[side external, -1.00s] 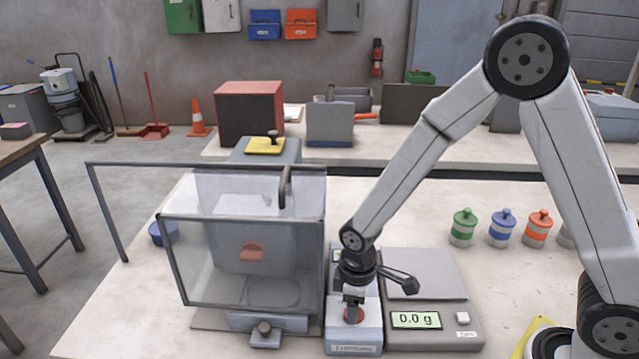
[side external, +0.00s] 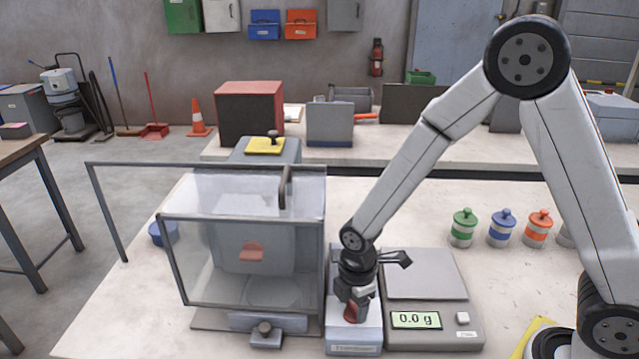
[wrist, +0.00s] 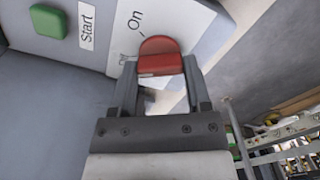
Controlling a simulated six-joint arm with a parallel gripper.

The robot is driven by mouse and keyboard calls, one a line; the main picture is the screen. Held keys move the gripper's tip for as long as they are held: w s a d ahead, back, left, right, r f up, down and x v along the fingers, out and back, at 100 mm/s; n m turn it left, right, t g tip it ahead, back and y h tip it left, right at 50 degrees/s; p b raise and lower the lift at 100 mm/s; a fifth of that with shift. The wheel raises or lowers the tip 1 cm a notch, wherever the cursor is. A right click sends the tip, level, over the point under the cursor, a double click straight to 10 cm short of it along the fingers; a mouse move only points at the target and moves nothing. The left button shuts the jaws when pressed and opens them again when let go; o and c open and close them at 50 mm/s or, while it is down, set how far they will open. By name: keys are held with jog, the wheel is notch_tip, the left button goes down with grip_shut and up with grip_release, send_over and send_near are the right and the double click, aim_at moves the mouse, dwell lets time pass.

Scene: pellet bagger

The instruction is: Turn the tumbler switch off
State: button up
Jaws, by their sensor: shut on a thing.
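The tumbler switch is a red, round-topped knob (wrist: 158,52) on a pale panel (wrist: 190,22). The word "On" is printed at its upper left and a partly hidden "Off" at its left in the wrist view. In the side view the knob (side external: 352,312) shows just under my gripper (side external: 355,300), on top of a narrow grey box (side external: 353,337). My gripper (wrist: 161,68) is shut on the knob, one finger on each side. I cannot tell which label the knob points to.
A clear-walled enclosure (side external: 185,270) stands left of the box, and a scale (side external: 455,335) reading 0.0 g stands close on the right. Several lidded jars (side external: 463,228) stand at the right.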

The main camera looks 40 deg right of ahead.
aim_at(354, 307)
dwell(0.4)
jog(key=o, duration=1.3)
jog(key=shift+r, duration=0.15)
jog(key=shift+r, duration=3.8)
jog(key=shift+d, duration=0.15)
jog(key=shift+s+d+r+m+t, duration=0.15)
jog(key=shift+s+d+m+t, duration=0.3)
jog(key=shift+s+d+m, duration=1.4)
jog(key=shift+s+d+r+m+t, duration=0.1)
jog(key=shift+s+d+m+t, duration=0.45)
jog(key=shift+m, duration=2.6)
jog(key=shift+s+d+r+m+t, duration=0.25)
jog(key=shift+s+d+m, duration=0.5)
jog(key=shift+d+m, duration=1.25)
jog(key=shift+a+f+m, duration=0.1)
jog(key=shift+a+m, duration=0.4)
jog(key=shift+a, duration=0.05)
